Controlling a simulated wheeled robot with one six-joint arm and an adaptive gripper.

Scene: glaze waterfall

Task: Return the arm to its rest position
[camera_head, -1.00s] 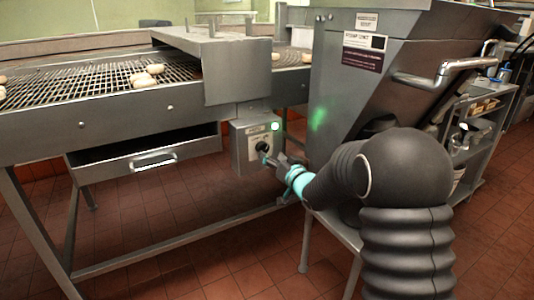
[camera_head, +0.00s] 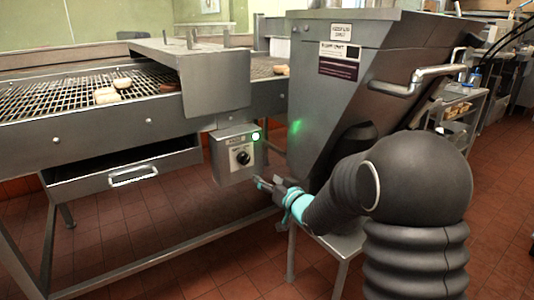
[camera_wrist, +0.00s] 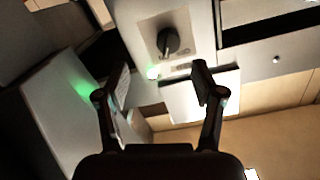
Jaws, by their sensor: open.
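My gripper (camera_head: 264,185) is open and empty, just below and to the right of the grey control box (camera_head: 230,165) under the conveyor. The box carries a black knob (camera_head: 243,158) on a pale plate and a lit green lamp (camera_head: 256,136). In the wrist view the two fingers (camera_wrist: 160,85) of my gripper stand apart. The knob (camera_wrist: 167,41) shows beyond the fingertips, apart from them, with the green lamp (camera_wrist: 153,73) near it. Nothing is held between the fingers.
A mesh conveyor (camera_head: 60,97) with several pale pieces (camera_head: 106,95) runs on the left, above a drawer (camera_head: 130,177). A large steel hopper unit (camera_head: 330,100) with a handle stands close to my arm. Red tiled floor (camera_head: 200,275) is open below.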

